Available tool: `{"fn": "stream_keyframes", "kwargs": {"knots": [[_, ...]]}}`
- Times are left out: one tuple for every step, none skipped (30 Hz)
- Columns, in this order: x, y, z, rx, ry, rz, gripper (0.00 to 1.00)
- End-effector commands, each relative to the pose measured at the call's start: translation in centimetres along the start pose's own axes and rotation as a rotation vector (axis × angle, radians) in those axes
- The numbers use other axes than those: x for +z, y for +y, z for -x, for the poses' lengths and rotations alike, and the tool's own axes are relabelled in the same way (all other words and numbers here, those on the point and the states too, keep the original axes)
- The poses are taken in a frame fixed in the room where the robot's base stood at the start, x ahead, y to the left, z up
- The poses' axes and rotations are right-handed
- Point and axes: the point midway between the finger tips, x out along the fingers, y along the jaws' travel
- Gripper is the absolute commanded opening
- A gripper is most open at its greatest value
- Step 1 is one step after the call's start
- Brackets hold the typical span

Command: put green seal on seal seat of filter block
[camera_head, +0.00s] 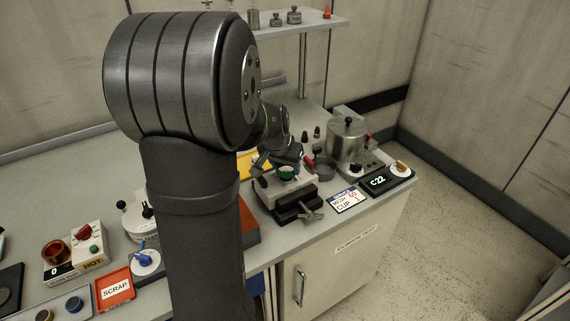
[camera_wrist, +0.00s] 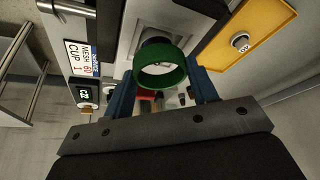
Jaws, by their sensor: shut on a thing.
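The green seal (camera_wrist: 160,79) is a thick ring between the blue fingers of my gripper (camera_wrist: 162,78) in the wrist view. My gripper is shut on it. In the head view the seal (camera_head: 287,175) shows over the light top of the filter block (camera_head: 292,190), with my gripper (camera_head: 281,168) above the block. In the wrist view the filter block (camera_wrist: 194,14) lies beyond the seal. A dark round part, perhaps the seal seat, shows just behind the seal and is partly hidden by it. I cannot tell whether the seal touches it.
A metal pot (camera_head: 347,143) stands behind and to the right of the block. A sign card (camera_head: 348,199) and a display reading C22 (camera_head: 378,181) lie to the right. A yellow panel (camera_wrist: 243,42) is beside the block. A red SCRAP tray (camera_head: 115,289) lies front left.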

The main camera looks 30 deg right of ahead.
Motion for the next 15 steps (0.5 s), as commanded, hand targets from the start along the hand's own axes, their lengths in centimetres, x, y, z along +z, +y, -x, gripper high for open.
{"fn": "stream_keyframes", "kwargs": {"knots": [[0.1,0.0,-0.1,0.0,-0.001,0.0,0.31],[0.1,0.0,-0.2,0.0,-0.001,0.0,0.31],[0.1,0.0,-0.3,0.0,0.0,0.0,0.31],[0.1,0.0,-0.4,0.0,0.0,0.0,0.31],[0.2,0.0,-0.4,0.0,0.0,0.0,0.31],[0.2,0.0,-0.5,0.0,0.0,0.0,0.31],[0.2,0.0,-0.6,0.0,0.0,0.0,0.31],[0.3,0.0,-0.7,0.0,0.0,0.0,0.31],[0.3,0.0,-0.8,0.0,0.0,0.0,0.31],[0.3,0.0,-0.8,0.0,0.0,0.0,0.31],[0.4,0.0,-0.9,0.0,0.0,0.0,0.31],[0.4,0.0,-1.0,0.0,0.0,0.0,0.31],[0.4,0.0,-1.0,0.0,0.0,0.0,0.31],[0.5,0.0,-1.1,0.0,0.0,0.0,0.31],[0.5,0.0,-1.2,0.0,0.0,0.0,0.31]]}}
